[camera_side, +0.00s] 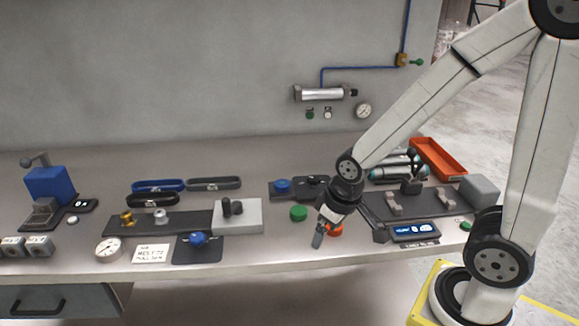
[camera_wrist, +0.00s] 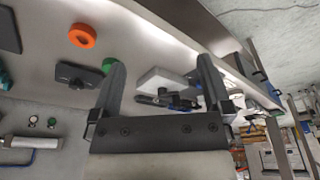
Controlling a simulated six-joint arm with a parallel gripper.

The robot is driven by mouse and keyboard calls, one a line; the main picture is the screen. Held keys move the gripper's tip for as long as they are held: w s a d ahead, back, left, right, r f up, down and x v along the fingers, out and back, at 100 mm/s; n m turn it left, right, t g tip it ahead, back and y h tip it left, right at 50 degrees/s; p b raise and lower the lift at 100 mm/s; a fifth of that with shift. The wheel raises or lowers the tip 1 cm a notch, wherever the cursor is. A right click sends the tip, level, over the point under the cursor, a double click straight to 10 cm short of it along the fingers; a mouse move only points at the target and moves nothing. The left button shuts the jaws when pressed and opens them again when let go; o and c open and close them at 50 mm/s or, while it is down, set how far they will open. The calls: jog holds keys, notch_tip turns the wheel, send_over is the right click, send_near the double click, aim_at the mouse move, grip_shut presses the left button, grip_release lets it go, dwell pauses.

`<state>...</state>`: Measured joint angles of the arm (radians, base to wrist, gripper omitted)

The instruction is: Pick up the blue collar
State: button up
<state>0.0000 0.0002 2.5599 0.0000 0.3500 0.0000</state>
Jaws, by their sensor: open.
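A small round blue piece (camera_side: 282,186), which looks like the blue collar, sits on the left part of a dark plate (camera_side: 268,195) at the back middle of the bench. I cannot make it out in the wrist view; my left finger may hide it. A green round piece (camera_side: 298,213) lies in front of it, and an orange ring (camera_wrist: 82,35) lies near my gripper, partly hidden in the side view (camera_side: 336,231). My gripper (camera_side: 348,236) is open and empty, to the right of and in front of the blue piece. Its spread fingers (camera_wrist: 163,85) show in the wrist view.
A blue oval band (camera_side: 158,185) lies at the back left beside dark bands. A blue knob (camera_side: 198,239) sits on a dark front plate, near a pale block (camera_side: 250,216). A digital display (camera_side: 415,231) and an orange tray (camera_side: 438,158) stand right.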

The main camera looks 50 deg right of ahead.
jog(key=shift+w, duration=0.1)
jog(key=n+h, duration=1)
jog(key=n, duration=0.9)
send_near(281, 186)
jog(key=shift+t, duration=0.3)
jog(key=s, duration=0.5)
jog(key=s+d+f, duration=0.1)
jog(key=s, duration=0.2)
jog(key=w+n+t, duration=0.1)
jog(key=w, duration=0.1)
jog(key=w+f+n+t+h, duration=0.1)
jog(key=w+d+f+n+t, duration=0.1)
jog(key=w+n, duration=0.1)
jog(key=shift+w, duration=0.35)
jog(key=shift+w+f+n+t+h, duration=0.2)
jog(key=shift+w+n+t+h, duration=0.1)
jog(key=shift+w+n+h, duration=0.15)
jog(key=shift+x, duration=3.9)
jog(key=shift+a, duration=0.1)
